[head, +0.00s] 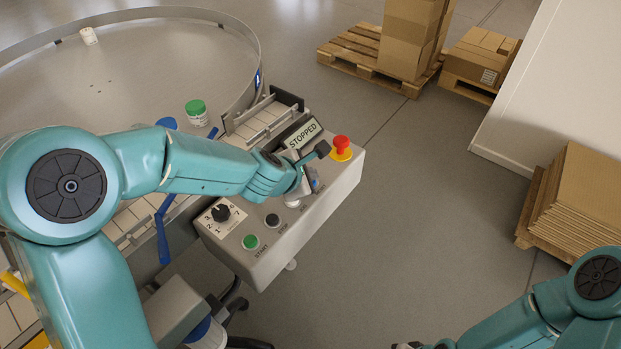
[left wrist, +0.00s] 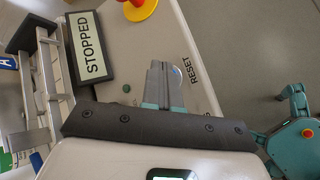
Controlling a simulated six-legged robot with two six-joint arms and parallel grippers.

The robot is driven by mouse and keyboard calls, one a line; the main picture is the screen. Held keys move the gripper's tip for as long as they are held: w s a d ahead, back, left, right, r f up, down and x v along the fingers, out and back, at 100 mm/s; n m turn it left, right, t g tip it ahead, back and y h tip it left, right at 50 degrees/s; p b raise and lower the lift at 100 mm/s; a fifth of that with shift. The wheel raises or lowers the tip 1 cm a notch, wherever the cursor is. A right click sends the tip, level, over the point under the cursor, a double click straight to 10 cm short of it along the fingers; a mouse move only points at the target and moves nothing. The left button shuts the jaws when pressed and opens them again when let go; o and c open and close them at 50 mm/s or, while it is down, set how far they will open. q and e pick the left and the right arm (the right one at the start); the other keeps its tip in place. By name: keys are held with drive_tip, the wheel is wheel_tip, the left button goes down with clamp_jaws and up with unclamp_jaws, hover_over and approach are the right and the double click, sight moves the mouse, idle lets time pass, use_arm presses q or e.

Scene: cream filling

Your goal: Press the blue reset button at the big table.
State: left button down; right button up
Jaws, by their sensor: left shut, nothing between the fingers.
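The control panel (head: 330,190) of the big table carries a row of buttons. My left gripper (head: 306,186) is shut and empty, low over the panel between the black stop button (head: 272,220) and the red emergency knob (head: 341,146). A bit of blue, apparently the reset button (head: 314,184), shows beside the fingers and is mostly hidden. In the left wrist view the shut fingers (left wrist: 158,82) point at the panel beside the RESET label (left wrist: 191,69), with a pale bluish edge next to them. I cannot tell whether they touch the button.
The display (head: 303,134) reads STOPPED. A green start button (head: 250,242) and a numbered dial (head: 220,212) sit nearer on the panel. A green-lidded jar (head: 196,112) stands on the round table (head: 130,75).

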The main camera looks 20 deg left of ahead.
use_arm(q)
drive_tip(key=shift+r+p, duration=0.6)
drive_tip(key=shift+r, duration=0.2)
wheel_tip(320, 180, up, 5)
drive_tip(key=p, duration=0.5)
drive_tip(key=shift+s, duration=0.1)
idle(0.5)
